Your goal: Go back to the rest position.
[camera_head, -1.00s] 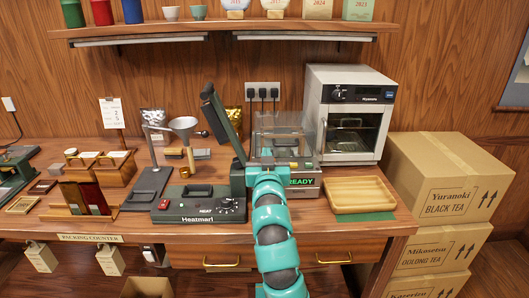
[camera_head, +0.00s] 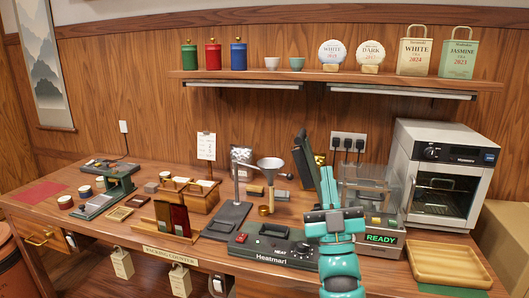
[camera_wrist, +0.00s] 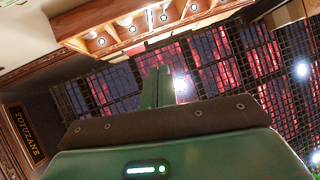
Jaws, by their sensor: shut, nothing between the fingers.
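My gripper (camera_head: 327,172) stands in front of the counter in the head view, with its green fingers pointing up. The fingers are shut together and hold nothing. In the wrist view the closed fingers (camera_wrist: 158,88) point up toward the ceiling. My teal arm rises from the bottom edge of the head view and hides part of the Heatmari heat sealer (camera_head: 272,244), whose dark green lid (camera_head: 304,157) is raised.
The counter (camera_head: 95,232) holds a clear-covered machine (camera_head: 372,190) with a READY display, a funnel stand (camera_head: 270,170) and a wooden tray (camera_head: 447,262). A white oven (camera_head: 440,175) stands at the right. A wall shelf (camera_head: 330,76) runs above.

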